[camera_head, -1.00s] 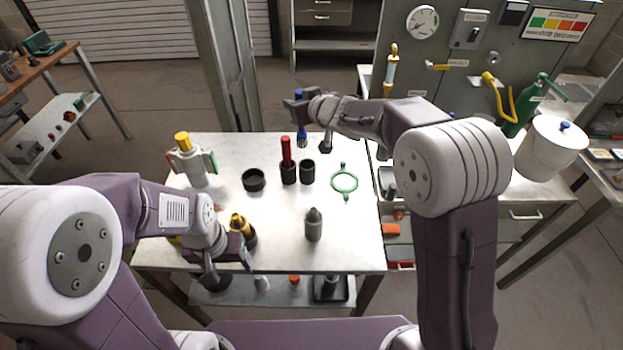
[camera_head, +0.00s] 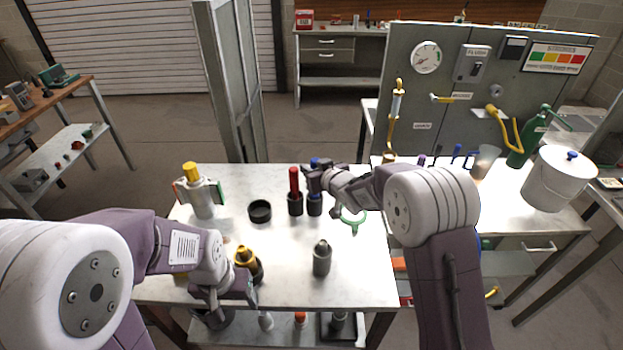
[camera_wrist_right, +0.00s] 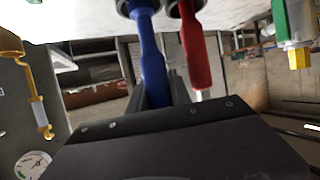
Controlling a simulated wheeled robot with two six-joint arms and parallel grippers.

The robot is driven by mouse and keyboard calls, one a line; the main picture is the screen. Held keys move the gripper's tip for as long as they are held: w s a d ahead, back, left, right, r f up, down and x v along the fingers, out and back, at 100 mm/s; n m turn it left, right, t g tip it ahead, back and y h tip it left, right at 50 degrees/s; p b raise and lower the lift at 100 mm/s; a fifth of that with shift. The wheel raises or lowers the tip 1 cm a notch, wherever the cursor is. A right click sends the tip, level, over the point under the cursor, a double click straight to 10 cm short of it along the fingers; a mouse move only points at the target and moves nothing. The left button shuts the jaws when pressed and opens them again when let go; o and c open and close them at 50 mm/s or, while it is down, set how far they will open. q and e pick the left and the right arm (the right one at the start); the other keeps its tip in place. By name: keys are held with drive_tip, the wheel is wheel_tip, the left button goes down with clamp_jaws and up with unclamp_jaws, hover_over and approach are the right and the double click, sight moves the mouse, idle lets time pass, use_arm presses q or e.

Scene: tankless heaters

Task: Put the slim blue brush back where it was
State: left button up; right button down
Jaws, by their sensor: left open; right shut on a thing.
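The slim blue brush (camera_head: 315,163) is upright in my right gripper (camera_head: 322,179), which is shut on its handle. Its lower end is hidden in or just behind the rim of the right black cup (camera_head: 314,206). In the right wrist view the blue handle (camera_wrist_right: 151,60) runs between my fingers toward a dark cup mouth at the top edge. A red-handled brush (camera_head: 294,180) stands in the left black cup (camera_head: 295,205) beside it; its red handle also shows in the right wrist view (camera_wrist_right: 194,50). My left gripper (camera_head: 236,296) is open, low by a yellow-topped dark bottle (camera_head: 249,266).
A black ring-shaped dish (camera_head: 260,211) lies left of the cups. A green ring (camera_head: 354,222) lies to the right, partly behind my right arm. A grey bottle (camera_head: 321,260) stands in front. A white bottle with a yellow cap (camera_head: 203,196) stands at back left.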

wheel_tip(320, 180, down, 3)
drive_tip(key=shift+f+b, duration=0.2)
drive_tip(key=shift+b, duration=0.1)
drive_tip(key=c, duration=1.5)
unclamp_jaws()
drive_tip(key=shift+o, duration=0.2)
